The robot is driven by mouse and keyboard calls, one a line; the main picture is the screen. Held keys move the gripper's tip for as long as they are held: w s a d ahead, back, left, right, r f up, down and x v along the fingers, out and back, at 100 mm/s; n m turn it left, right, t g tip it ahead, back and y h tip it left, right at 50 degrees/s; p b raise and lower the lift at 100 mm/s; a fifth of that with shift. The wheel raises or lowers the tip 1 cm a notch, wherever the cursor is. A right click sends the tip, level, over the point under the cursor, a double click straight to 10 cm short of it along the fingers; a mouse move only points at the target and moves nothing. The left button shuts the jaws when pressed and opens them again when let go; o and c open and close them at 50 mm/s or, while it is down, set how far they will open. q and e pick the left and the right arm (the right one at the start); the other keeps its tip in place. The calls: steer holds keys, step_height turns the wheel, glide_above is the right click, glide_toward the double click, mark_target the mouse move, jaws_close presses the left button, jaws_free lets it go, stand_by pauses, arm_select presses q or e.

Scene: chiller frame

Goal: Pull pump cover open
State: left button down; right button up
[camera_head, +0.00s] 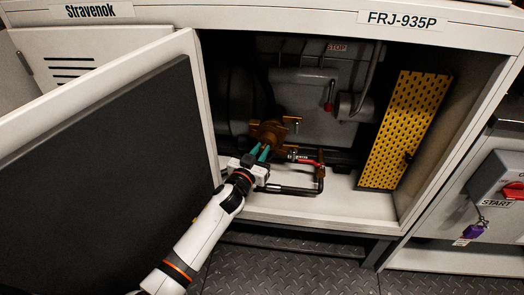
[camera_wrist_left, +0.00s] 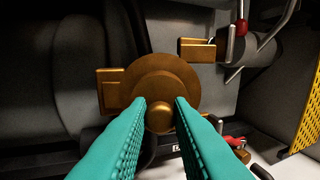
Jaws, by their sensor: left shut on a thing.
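The pump cover is a round brass-coloured disc (camera_head: 268,132) with side lugs, inside the open cabinet. It also fills the middle of the left wrist view (camera_wrist_left: 165,72), with a small round knob (camera_wrist_left: 159,117) at its centre. My left gripper (camera_head: 263,152) reaches in from the lower left. Its teal fingers stand on either side of the knob in the left wrist view (camera_wrist_left: 160,104) and are shut on it. The disc looks seated against the dark pump body. The fingers hide part of its lower edge. My right gripper is out of view.
The white cabinet door (camera_head: 95,90) with a dark inner panel stands open at the left, close to my left arm. A red-handled valve on a black pipe (camera_head: 295,190) lies right of the gripper. A yellow perforated panel (camera_head: 405,130) stands further right.

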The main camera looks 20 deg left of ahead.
mark_target(262, 149)
arm_select(q)
steer(key=c, duration=1.3)
jaws_free()
steer(key=shift+s, duration=0.1)
steer(key=s, duration=0.2)
steer(key=s+p, duration=0.1)
steer(key=shift+s+a, duration=0.2)
steer(key=shift+a, duration=0.05)
steer(key=s+a+p, duration=0.1)
steer(key=s, duration=0.7)
steer(key=shift+s, duration=0.2)
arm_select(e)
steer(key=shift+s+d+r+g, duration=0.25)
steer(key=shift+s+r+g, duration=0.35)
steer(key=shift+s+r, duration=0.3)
arm_select(q)
steer(key=shift+a, duration=0.1)
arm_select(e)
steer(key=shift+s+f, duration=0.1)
